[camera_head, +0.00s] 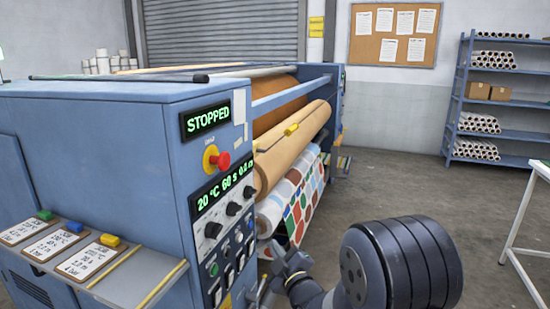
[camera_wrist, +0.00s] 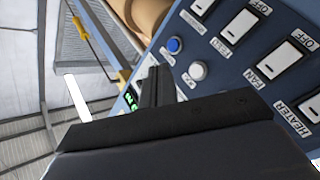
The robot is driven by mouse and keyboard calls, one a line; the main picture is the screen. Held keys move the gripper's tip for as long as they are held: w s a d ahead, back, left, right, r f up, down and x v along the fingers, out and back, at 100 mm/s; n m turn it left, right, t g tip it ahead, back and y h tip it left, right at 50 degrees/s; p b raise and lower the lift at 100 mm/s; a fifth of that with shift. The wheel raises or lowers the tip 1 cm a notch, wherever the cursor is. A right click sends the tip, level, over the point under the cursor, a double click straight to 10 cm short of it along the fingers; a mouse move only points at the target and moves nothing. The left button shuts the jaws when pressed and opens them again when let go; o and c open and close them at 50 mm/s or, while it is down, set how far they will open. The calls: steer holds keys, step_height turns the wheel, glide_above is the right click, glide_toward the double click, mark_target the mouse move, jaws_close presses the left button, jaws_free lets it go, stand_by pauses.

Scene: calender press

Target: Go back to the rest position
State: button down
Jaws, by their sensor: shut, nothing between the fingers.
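My gripper (camera_head: 272,252) shows in the head view in front of the lower right part of the press's control panel (camera_head: 228,225). Its fingers (camera_wrist: 155,82) are together and empty in the wrist view. They point toward the panel, near a blue button (camera_wrist: 175,45) and a white button (camera_wrist: 197,70). I cannot tell whether they touch the panel. The blue calender press (camera_head: 90,115) fills the left and middle of the head view. Its display (camera_head: 208,117) reads STOPPED.
A red emergency button (camera_head: 220,160) sticks out of the press front. A patterned fabric roll (camera_head: 292,205) lies beyond my gripper. Rocker switches (camera_wrist: 268,65) line the panel. A white table (camera_head: 540,170) stands at right, a blue shelf (camera_head: 500,95) behind. The floor between is clear.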

steer(key=a+b, duration=0.2)
steer(key=w+b, duration=0.1)
steer(key=shift+a+f+b, duration=0.25)
steer(key=shift+a+b, duration=0.05)
steer(key=shift+a, duration=0.1)
steer(key=shift+b, duration=0.45)
steer(key=r+p, duration=0.1)
steer(key=p, duration=0.2)
steer(key=p, duration=0.2)
steer(key=shift+a+p, duration=0.2)
steer(key=shift+p, duration=0.1)
